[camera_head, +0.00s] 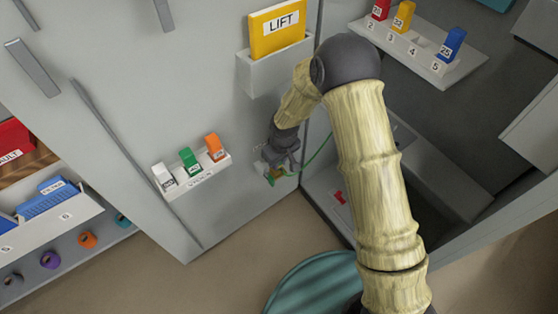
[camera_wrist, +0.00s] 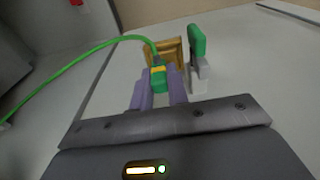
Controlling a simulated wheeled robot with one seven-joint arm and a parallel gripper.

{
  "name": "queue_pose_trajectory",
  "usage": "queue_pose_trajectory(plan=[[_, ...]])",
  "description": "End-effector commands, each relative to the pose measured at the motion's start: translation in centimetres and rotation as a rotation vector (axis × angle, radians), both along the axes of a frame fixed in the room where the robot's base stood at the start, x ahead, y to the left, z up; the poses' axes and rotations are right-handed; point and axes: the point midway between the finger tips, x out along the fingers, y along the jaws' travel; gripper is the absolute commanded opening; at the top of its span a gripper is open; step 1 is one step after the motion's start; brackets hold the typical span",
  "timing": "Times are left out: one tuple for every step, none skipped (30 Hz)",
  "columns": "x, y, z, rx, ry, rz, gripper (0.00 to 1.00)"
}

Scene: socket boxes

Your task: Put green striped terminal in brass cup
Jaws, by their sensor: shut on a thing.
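The green striped terminal (camera_wrist: 158,80) is green with a yellow band and sits between the purple fingers of my gripper (camera_wrist: 160,88) in the wrist view. My gripper is shut on it. A green cable (camera_wrist: 85,55) runs from the terminal off to the left. The brass cup (camera_wrist: 178,50), a brownish square-edged piece, is just beyond the terminal. I cannot tell whether the terminal's end is inside the cup or only in front of it. In the head view my gripper (camera_head: 271,172) is low against the grey panel, and its hand mostly hides the terminal and cup.
A green lever on a pale base (camera_wrist: 197,45) stands close right of the cup in the wrist view. In the head view, a rack with white, green and orange tabs (camera_head: 198,180) is left of my gripper. A yellow LIFT binder (camera_head: 277,30) sits in a holder above.

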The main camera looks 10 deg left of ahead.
Motion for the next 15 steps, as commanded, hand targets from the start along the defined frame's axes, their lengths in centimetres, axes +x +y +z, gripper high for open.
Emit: queue_pose_trajectory(plan=[[-0.01,0.0,-0.12,-0.001,0.001,0.0,0.0],[-0.01,0.01,-0.17,0.0,0.0,0.0,0.0],[0.0,0.0,-0.2,0.0,0.0,0.0,0.0],[0.01,0.01,-0.2,0.0,0.0,0.0,0.0],[0.02,0.0,-0.19,0.0,0.0,0.0,0.0],[0.02,0.0,-0.19,0.0,0.0,0.0,0.0],[0.01,0.01,-0.19,0.0,0.0,0.0,0.0],[0.01,0.01,-0.19,0.0,0.0,0.0,0.18],[0.01,0.01,-0.19,0.0,0.0,0.0,0.26],[0.01,0.01,-0.19,0.0,0.0,0.0,0.32],[0.01,0.01,-0.19,0.0,0.0,0.0,0.38],[0.01,0.01,-0.19,0.0,0.0,0.0,0.41],[0.01,0.01,-0.19,0.0,0.0,0.0,0.41],[0.01,0.01,-0.19,0.0,0.0,0.0,0.41],[0.0,0.0,-0.19,0.0,0.0,0.0,0.41]])
